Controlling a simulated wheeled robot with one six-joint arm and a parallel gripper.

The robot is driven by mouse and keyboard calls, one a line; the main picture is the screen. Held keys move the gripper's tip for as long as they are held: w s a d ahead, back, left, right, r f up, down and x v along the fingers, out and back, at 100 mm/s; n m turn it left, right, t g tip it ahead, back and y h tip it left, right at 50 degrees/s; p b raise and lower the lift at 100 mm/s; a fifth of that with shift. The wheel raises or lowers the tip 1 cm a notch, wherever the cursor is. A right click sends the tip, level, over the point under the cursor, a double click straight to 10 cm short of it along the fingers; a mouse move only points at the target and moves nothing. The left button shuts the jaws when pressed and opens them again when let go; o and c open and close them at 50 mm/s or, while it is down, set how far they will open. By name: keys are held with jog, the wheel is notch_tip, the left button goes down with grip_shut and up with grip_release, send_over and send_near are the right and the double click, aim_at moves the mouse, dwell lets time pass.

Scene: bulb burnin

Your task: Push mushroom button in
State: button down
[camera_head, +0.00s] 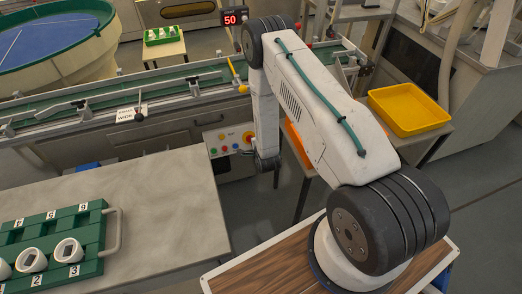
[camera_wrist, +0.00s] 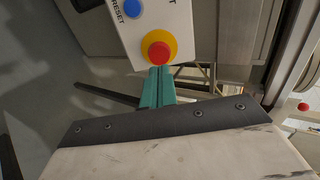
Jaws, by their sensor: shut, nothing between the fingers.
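The mushroom button (camera_wrist: 159,52) is a red cap on a yellow round base, on a pale control panel (camera_wrist: 178,18). In the wrist view it sits at the top centre, just beyond my fingertips. My gripper (camera_wrist: 158,72) has teal fingers, shut together and empty, pointing at the lower edge of the button. I cannot tell whether the tips touch it. In the head view the button (camera_head: 248,137) shows at the right end of the panel (camera_head: 226,139), beside the end of my arm; my fingers are not clear there.
A blue RESET button (camera_wrist: 132,8) is near the mushroom button. A grey table (camera_head: 165,205) with a green numbered tray (camera_head: 92,240) stands at left. The conveyor (camera_head: 190,78) runs behind the panel. A yellow bin (camera_head: 410,108) stands at right.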

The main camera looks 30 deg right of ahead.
jog(key=v, duration=0.8)
jog(key=shift+s, duration=0.15)
jog(key=s+a+f+n+g+y, duration=0.1)
jog(key=s+a+f+n+g, duration=0.15)
jog(key=s+n+g, duration=0.5)
jog(key=s+a+r+n+g, duration=0.1)
jog(key=s+r+n+g, duration=0.15)
jog(key=r, duration=0.65)
jog(key=s+a+r+n+g+y, duration=0.1)
jog(key=s+r+n+g, duration=0.15)
jog(key=r, duration=0.65)
jog(key=s+a+r+n+g, duration=0.1)
jog(key=s+r+n, duration=0.3)
jog(key=r, duration=0.5)
jog(key=s+r+n+t, duration=0.1)
jog(key=s+r, duration=0.4)
jog(key=r, duration=0.3)
jog(key=s+r+n+t, duration=0.1)
jog(key=s+r, duration=0.4)
jog(key=r, duration=0.4)
jog(key=s+a+r+n+t, duration=0.1)
jog(key=s+r, duration=0.4)
jog(key=r, duration=0.3)
jog(key=shift+s+r+n, duration=0.3)
jog(key=shift+s+n, duration=0.05)
jog(key=shift+s, duration=0.05)
